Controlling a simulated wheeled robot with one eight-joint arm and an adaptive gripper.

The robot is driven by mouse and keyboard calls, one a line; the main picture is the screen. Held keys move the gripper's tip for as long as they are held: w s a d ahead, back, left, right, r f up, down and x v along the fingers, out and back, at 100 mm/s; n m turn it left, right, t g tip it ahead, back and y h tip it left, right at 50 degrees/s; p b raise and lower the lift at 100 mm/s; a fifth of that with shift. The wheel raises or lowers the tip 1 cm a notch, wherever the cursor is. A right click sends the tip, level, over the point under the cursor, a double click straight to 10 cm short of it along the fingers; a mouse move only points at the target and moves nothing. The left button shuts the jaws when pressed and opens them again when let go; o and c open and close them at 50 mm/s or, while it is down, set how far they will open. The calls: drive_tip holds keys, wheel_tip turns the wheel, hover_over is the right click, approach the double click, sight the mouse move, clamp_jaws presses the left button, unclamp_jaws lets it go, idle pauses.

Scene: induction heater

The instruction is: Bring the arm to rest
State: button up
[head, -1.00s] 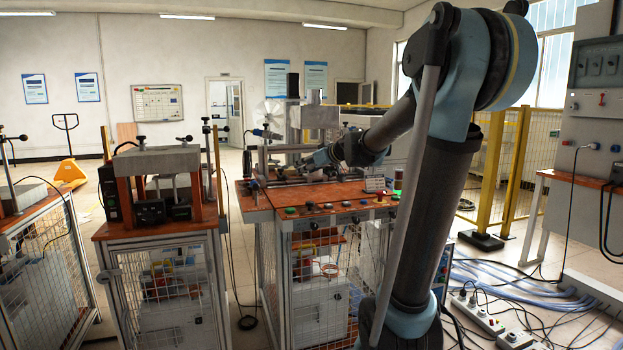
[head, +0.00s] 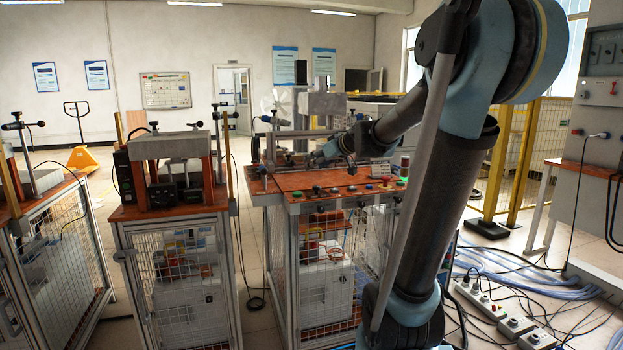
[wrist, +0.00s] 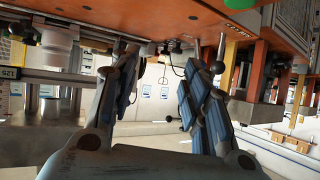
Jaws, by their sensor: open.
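My arm crosses the right half of the head view and reaches forward over the middle workstation. My gripper (head: 318,158) is small and partly blurred there, just above the back part of the orange bench top (head: 340,182). In the wrist view my gripper (wrist: 160,75) shows two blue-padded fingers spread wide apart, with nothing between them. The wrist picture looks upside down, with the orange bench top (wrist: 200,15) along its upper edge. I cannot tell from the head view how close the fingers are to the bench fixtures.
A press fixture (head: 175,150) stands on the neighbouring cart at left. Several buttons line the middle bench's front edge. A yellow fence (head: 515,150) and a grey electrical cabinet (head: 600,120) stand at right. Power strips (head: 485,302) and cables lie on the floor there.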

drive_tip(key=s+d+f+m+g+h, duration=0.2)
drive_tip(key=s+d+f, duration=0.3)
drive_tip(key=s+f, duration=0.3)
drive_tip(key=s+d+f+m+g+h, duration=0.2)
drive_tip(key=s+d+f, duration=0.3)
drive_tip(key=s, duration=1)
drive_tip(key=s+d+f+m+g+h, duration=0.3)
drive_tip(key=s+d+f, duration=0.2)
drive_tip(key=s+f, duration=0.7)
drive_tip(key=shift+d+h, duration=0.2)
drive_tip(key=shift+h, duration=0.2)
drive_tip(key=shift+w+f, duration=0.15)
drive_tip(key=shift+w, duration=0.25)
drive_tip(key=shift+c, duration=1.4)
